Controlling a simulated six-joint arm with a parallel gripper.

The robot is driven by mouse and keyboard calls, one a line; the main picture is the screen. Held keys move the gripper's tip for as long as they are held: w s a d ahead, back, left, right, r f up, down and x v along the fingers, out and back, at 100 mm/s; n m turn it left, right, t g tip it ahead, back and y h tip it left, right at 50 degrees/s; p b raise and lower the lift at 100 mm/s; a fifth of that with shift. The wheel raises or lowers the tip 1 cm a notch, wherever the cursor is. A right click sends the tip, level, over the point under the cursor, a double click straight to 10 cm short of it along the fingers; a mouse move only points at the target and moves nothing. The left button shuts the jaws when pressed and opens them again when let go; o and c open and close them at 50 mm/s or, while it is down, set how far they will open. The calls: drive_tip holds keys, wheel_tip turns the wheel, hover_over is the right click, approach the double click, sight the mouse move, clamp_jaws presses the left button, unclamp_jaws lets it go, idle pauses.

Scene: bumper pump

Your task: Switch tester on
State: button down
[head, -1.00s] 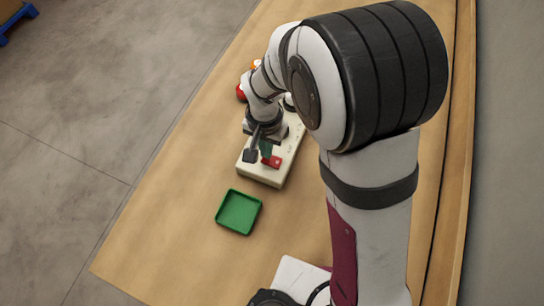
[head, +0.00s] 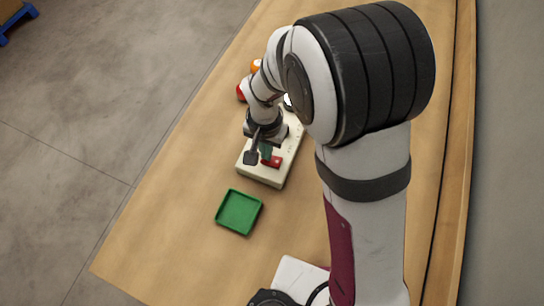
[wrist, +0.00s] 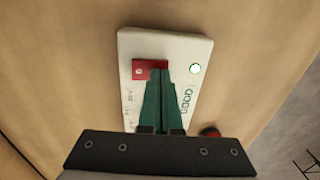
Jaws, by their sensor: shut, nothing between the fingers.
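The tester (head: 262,174) is a cream-white box on the wooden table, and it also shows in the wrist view (wrist: 140,40). A red switch (wrist: 139,65) sits on its top face; the head view shows it too (head: 274,162). A small round lamp (wrist: 195,69) right of the switch looks bright white with a green edge. My gripper (wrist: 160,72) is shut and empty, its green fingers pointing at the box. The fingertips overlap the right part of the red switch in the wrist view and hide some of it. I cannot tell whether they touch it.
A green tray (head: 239,212), looking empty, lies on the table in front of the tester. Red (head: 241,93) and orange (head: 256,66) objects stand behind the tester, partly hidden by my arm. The table is bare around the tray.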

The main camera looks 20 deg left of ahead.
wheel_tip(320, 180, up, 7)
drive_tip(key=shift+f, duration=0.15)
idle(0.4)
drive_tip(key=s+d+r+m, duration=0.2)
drive_tip(key=d+r, duration=0.4)
drive_tip(key=d, duration=0.5)
drive_tip(key=s+d+r+m+y, duration=0.1)
drive_tip(key=s+d+r+m, duration=0.2)
drive_tip(key=s+d, duration=0.6)
drive_tip(key=shift+s+d+r+m+y, duration=0.2)
drive_tip(key=shift+s+d+m+y, duration=0.15)
drive_tip(key=shift+s, duration=0.85)
